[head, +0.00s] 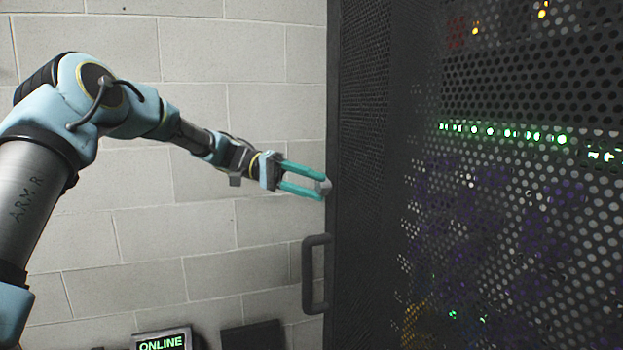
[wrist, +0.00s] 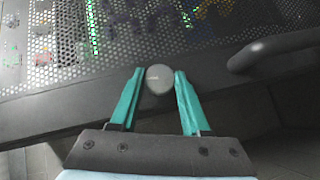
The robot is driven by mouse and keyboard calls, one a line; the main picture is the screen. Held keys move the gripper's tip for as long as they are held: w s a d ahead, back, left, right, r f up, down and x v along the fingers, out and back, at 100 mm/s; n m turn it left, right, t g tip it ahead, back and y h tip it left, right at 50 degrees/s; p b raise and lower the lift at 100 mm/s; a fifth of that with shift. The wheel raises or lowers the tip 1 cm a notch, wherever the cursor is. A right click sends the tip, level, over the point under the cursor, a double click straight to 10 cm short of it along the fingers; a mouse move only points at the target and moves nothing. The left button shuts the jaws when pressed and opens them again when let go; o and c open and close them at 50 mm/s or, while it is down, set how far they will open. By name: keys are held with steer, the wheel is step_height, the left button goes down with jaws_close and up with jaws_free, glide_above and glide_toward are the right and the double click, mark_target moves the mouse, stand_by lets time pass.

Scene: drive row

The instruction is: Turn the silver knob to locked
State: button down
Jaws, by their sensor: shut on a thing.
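The silver knob (wrist: 159,79) sits on the dark frame of the rack door. In the wrist view it is between the tips of my two teal fingers, and my gripper (wrist: 157,86) is shut on it. A short pale mark shows on the knob's face; I cannot read a label for locked. In the head view the knob (head: 323,188) is a small grey piece at the door's left edge, partly hidden by my gripper (head: 318,186), which reaches it from the left.
A dark door handle (head: 308,275) stands out just below the knob in the head view; it also shows at the right of the wrist view (wrist: 275,48). The perforated door (head: 500,220) fills the right side. An ONLINE sign (head: 161,343) is low on the block wall (head: 240,70).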

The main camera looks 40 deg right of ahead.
steer(key=shift+n+g, duration=0.5)
steer(key=shift+g, duration=0.1)
steer(key=shift+f, duration=0.1)
steer(key=shift+c, duration=1.9)
jaws_free()
steer(key=f+b+v, duration=0.1)
steer(key=b+v, duration=0.1)
steer(key=v, duration=0.8)
steer(key=shift+w+a+r, duration=0.25)
steer(key=shift+w+r, duration=0.1)
steer(key=shift+r, duration=0.1)
